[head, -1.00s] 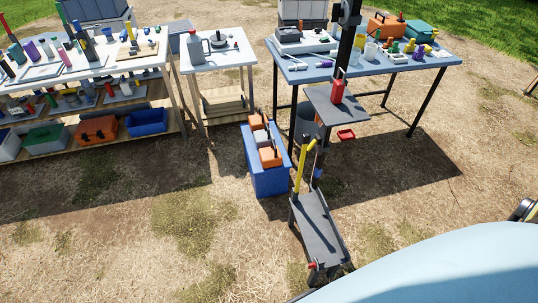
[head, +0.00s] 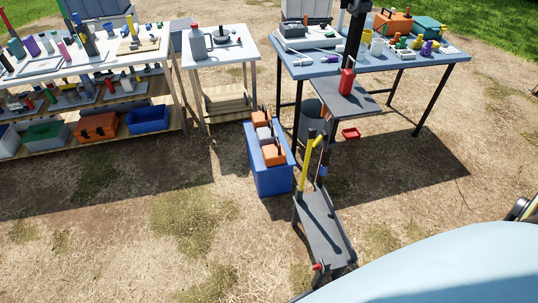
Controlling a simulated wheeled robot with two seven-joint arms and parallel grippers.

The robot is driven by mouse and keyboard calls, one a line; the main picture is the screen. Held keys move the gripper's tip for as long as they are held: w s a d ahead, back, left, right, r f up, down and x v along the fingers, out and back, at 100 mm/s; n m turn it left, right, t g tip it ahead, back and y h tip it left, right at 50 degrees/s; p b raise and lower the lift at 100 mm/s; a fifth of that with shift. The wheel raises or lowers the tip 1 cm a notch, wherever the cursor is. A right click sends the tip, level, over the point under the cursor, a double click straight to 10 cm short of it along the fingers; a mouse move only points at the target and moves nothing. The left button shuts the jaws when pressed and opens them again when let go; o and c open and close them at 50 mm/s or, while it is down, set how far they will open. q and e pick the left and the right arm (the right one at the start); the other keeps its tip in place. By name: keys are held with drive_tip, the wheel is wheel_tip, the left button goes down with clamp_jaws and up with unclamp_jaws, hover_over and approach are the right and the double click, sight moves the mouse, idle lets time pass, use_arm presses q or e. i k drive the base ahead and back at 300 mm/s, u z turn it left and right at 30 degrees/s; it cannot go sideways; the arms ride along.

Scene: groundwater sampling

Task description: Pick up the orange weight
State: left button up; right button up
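I cannot tell which orange block is the orange weight. Their lower parts are hidden by the bin walls. Neither of my grippers can be made out in the head view.
A dark stand with a low bench (head: 323,228) and yellow handle (head: 306,160) is right of the bin. A grey-blue table (head: 425,62) with equipment is behind it. A small white table (head: 228,58) and long workbench (head: 88,68) are left. Dry ground in front is clear.

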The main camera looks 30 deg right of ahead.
sight(275, 154)
drive_tip(key=u, duration=0.2)
drive_tip(key=i, duration=1.7)
drive_tip(key=z, duration=1.25)
drive_tip(key=i, duration=1.05)
drive_tip(key=z, duration=0.9)
